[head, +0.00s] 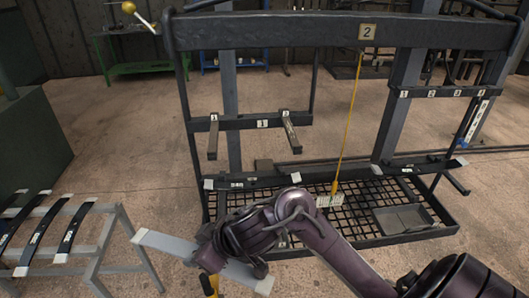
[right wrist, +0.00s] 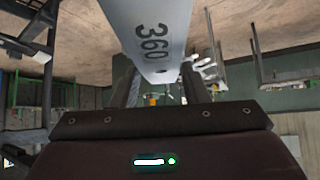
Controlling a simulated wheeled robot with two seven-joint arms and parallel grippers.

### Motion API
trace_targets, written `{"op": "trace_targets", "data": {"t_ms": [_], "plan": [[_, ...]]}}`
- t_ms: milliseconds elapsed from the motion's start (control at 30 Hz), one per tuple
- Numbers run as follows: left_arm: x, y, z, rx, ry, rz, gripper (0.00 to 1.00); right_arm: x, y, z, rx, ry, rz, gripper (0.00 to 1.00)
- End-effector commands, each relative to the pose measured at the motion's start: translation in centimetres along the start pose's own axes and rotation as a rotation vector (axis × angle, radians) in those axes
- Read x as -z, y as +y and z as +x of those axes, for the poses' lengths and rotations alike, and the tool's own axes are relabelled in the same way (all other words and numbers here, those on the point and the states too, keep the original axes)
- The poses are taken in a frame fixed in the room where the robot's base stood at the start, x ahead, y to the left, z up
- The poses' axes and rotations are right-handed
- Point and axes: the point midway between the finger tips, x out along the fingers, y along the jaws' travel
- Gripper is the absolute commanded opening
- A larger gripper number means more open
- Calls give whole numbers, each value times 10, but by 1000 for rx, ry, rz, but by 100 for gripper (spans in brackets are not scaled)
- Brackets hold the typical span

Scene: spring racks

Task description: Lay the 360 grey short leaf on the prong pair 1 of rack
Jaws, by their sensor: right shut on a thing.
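The grey short leaf (head: 165,244) shows in the head view at the lower middle, slanting down to the right. It also fills the top of the right wrist view, marked 360 (right wrist: 150,35). My right gripper (head: 214,260) is shut on the leaf near its middle; the fingers (right wrist: 165,90) hide part of it. The leaf is in front of the rack (head: 330,32) and apart from it. Prong pair 1 is two bare prongs, left (head: 213,138) and right (head: 291,133), around a plate marked 1 (head: 262,124). My left gripper is not in view.
A grey stand (head: 117,240) at the left holds several dark leaves (head: 75,228). Dark leaves lie on the rack's lower bar (head: 270,180). Below are a mesh shelf (head: 360,197) and a grey tray (head: 402,219). A yellow cord (head: 350,110) hangs right of pair 1.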

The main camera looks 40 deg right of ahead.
Motion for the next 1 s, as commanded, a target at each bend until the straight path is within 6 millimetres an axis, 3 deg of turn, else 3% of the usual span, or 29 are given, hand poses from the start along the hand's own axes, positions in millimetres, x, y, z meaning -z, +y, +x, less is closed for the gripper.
{"op": "trace_targets", "data": {"t_ms": [467,667,1000], "plan": [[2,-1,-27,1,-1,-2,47,41,13,-31,242,3,-250,7],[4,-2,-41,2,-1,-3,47,46,40,-60,348,0,-355,7],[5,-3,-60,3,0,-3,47,51,103,-131,389,-3,-390,7]]}}
